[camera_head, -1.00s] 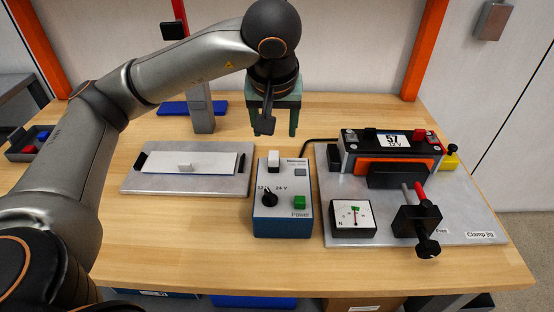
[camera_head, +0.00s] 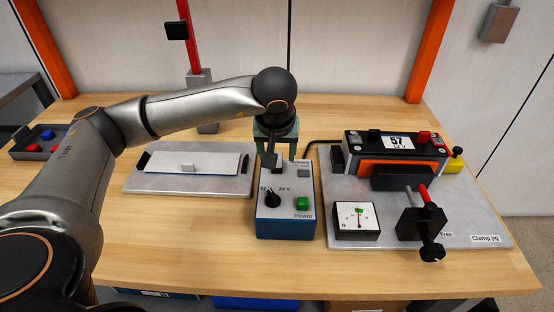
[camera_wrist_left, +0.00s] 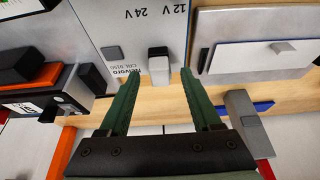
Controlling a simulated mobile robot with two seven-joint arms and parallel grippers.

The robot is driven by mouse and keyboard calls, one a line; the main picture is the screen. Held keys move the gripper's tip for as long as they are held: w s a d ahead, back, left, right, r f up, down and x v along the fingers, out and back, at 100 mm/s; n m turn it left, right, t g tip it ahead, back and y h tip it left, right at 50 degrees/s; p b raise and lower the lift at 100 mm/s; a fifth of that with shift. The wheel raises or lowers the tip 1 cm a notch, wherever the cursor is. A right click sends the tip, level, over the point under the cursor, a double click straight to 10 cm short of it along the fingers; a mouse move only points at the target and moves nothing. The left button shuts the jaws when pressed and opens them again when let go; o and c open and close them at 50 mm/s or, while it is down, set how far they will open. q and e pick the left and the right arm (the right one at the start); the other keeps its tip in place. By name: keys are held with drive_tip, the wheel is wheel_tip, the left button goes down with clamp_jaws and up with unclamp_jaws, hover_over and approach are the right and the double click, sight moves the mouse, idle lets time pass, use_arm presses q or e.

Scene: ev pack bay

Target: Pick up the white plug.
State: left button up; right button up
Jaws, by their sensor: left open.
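The white plug (camera_wrist_left: 158,65) stands in the top of the blue-and-grey power box (camera_head: 287,222), near its far edge. In the head view my gripper hides most or all of it. My left gripper (camera_head: 277,155) is over the far end of the box, pointing down. In the left wrist view its two green fingers (camera_wrist_left: 158,76) are open, with the plug showing in the gap between the tips and clear space on both sides. I cannot tell the exact height of the tips over the plug. My right gripper is not in view.
A grey plate with a white cover (camera_head: 218,162) lies left of the box. On the right, the clamp jig plate (camera_head: 470,215) carries a black-and-orange battery pack (camera_head: 390,150), a dial gauge (camera_head: 356,220) and a clamp (camera_head: 420,222). The front of the table is clear.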

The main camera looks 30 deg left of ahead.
use_arm(q)
clamp_jaws()
idle(0.4)
drive_tip(key=shift+r, duration=0.1)
